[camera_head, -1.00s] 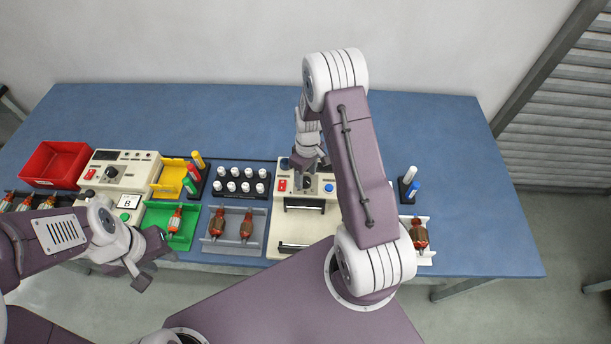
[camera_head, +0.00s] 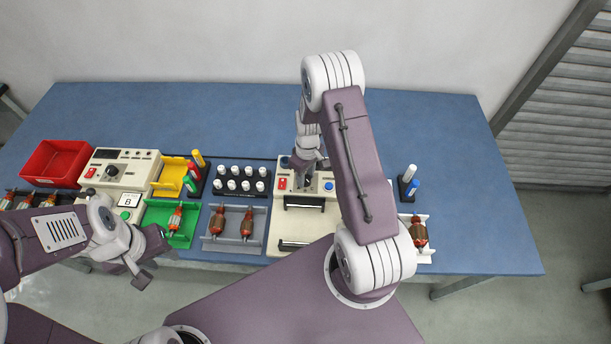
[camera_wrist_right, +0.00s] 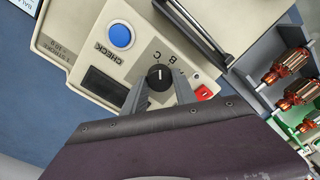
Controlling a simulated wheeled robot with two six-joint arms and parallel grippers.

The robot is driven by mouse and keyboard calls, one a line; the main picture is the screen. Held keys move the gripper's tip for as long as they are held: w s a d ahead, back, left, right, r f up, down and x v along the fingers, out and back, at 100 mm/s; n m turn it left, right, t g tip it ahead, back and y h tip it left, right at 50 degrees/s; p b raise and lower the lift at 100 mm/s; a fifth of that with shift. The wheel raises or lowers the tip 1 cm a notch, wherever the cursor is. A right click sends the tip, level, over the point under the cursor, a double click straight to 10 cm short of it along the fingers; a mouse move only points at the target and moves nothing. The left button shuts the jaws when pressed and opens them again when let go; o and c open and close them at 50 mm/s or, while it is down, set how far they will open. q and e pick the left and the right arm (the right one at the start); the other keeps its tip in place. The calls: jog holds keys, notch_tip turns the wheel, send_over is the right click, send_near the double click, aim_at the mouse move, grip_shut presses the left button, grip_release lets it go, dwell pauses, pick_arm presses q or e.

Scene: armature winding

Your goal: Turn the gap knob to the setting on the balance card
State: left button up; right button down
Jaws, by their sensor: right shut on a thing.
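The gap knob (camera_wrist_right: 158,77) is a round black knob with a white mark, on a cream tester (camera_wrist_right: 130,65). The letters B and C are printed beside it in the right wrist view, and the mark is on the side facing them. I cannot tell exactly which letter it meets. My right gripper (camera_wrist_right: 159,92) has its grey fingers on either side of the knob, shut on it; it also shows in the head view (camera_head: 307,178). My left gripper (camera_head: 156,258) is open and empty near the front edge.
The tester has a blue button (camera_wrist_right: 121,36), a red switch (camera_wrist_right: 204,93) and a dark display. A grey tray (camera_head: 209,240) of armatures and a black rack of white bottles (camera_head: 239,180) stand to its left. The blue table (camera_head: 250,120) is clear behind.

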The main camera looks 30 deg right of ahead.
aim_at(308, 179)
jog(key=m, duration=0.4)
jog(key=shift+d, duration=0.1)
jog(key=m, duration=0.4)
jog(key=shift+r+m+p, duration=0.1)
jog(key=shift+m+p, duration=0.2)
jog(key=shift+p, duration=0.1)
jog(key=m+p, duration=0.1)
jog(key=m, duration=0.3)
jog(key=shift+s+t, duration=0.1)
jog(key=shift+t, duration=0.2)
jog(key=shift+m+p, duration=1.15)
jog(key=shift+m, duration=1.15)
jog(key=c, duration=1)
grip_release()
notch_tip(308, 179, up, 9)
jog(key=b, duration=0.1)
jog(key=shift+s+d, duration=0.15)
jog(key=shift+s, duration=0.1)
